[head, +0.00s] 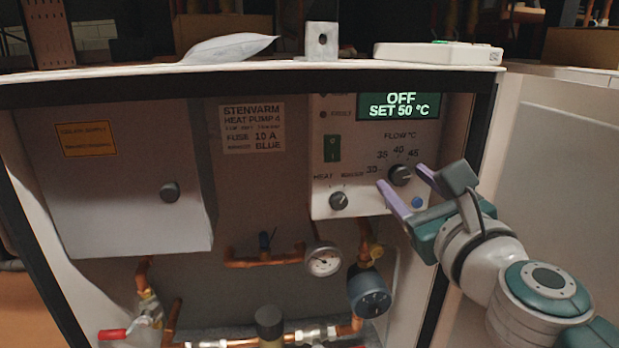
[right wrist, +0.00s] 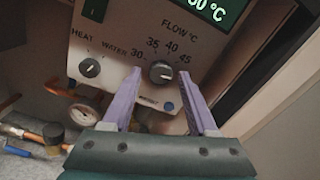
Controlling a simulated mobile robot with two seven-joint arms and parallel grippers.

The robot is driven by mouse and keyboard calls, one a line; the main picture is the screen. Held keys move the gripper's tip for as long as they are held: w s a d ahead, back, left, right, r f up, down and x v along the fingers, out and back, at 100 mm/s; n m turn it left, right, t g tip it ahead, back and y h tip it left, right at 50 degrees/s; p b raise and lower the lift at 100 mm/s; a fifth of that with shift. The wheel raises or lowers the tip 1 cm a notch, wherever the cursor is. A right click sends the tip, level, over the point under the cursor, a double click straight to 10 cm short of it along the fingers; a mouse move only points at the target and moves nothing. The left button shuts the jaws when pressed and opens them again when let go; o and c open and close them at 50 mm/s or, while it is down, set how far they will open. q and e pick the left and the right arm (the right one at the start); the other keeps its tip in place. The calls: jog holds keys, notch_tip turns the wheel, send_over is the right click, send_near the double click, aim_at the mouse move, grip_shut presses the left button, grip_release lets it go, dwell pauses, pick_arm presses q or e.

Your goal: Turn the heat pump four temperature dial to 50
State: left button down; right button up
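The temperature dial (head: 400,175) is a dark knob under the "FLOW °C" marks on the white control panel (head: 325,206) of heat pump 4. In the right wrist view the dial (right wrist: 161,73) shows a light pointer line, with marks 30 to 45 around it. The display (head: 398,105) reads "OFF, SET 50 °C". My right gripper (head: 402,176) is open, its purple fingers on either side of the dial. In the right wrist view the fingers (right wrist: 160,78) stand apart from the dial with gaps on both sides. My left gripper is not in view.
A heat/water knob (head: 339,201) and a green switch (head: 332,148) sit left of the dial, and a blue button (head: 417,202) below it. A pressure gauge (head: 323,260) and copper pipes are beneath. The open cabinet door (head: 560,150) stands at the right.

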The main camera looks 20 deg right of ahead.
jog(key=shift+o, duration=0.4)
jog(key=shift+s, duration=0.1)
jog(key=b+v, duration=0.1)
jog(key=v, duration=0.8)
jog(key=shift+s, duration=0.4)
jog(key=shift+a+r, duration=0.1)
jog(key=shift+a, duration=0.05)
